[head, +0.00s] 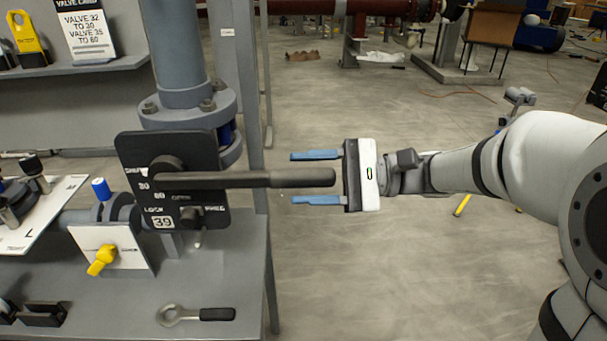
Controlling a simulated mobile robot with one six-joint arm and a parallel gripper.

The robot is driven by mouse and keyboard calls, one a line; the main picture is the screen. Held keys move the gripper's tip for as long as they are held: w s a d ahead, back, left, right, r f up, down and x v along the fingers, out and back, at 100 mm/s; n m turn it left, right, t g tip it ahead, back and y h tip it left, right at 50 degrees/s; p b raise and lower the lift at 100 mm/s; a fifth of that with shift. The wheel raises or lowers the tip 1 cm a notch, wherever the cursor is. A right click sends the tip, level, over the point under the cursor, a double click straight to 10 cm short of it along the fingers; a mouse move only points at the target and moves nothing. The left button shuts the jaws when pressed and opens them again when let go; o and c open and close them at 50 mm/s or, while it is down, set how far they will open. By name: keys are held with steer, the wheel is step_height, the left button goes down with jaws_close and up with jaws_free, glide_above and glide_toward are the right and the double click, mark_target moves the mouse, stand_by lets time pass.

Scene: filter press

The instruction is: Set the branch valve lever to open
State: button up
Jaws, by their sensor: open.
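A long dark lever (255,180) on a black valve plate (130,155) points right, roughly level. The plate reads "30", "60", "LOCK", "FREE" and "39", with partly covered words that look like "SHUT" and "OPEN". A small dark knob (190,216) sits between "LOCK" and "FREE". My gripper (316,178) is open, its blue fingers above and below the lever's right end in the picture. I see no contact, and depth is unclear. A smaller valve with a yellow handle (101,261) sits lower left; no label marks either as the branch valve.
A blue-grey vertical pipe (178,50) with a bolted flange rises behind the plate. A grey bench (225,270) carries a ring-ended tool with a black handle (215,314). A shelf (75,75) holds a printed card (88,32). Open floor lies below my arm.

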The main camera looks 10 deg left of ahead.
steer(key=shift+s+a, duration=0.1)
steer(key=shift+a, duration=0.25)
steer(key=shift+c, duration=0.4)
jaws_close()
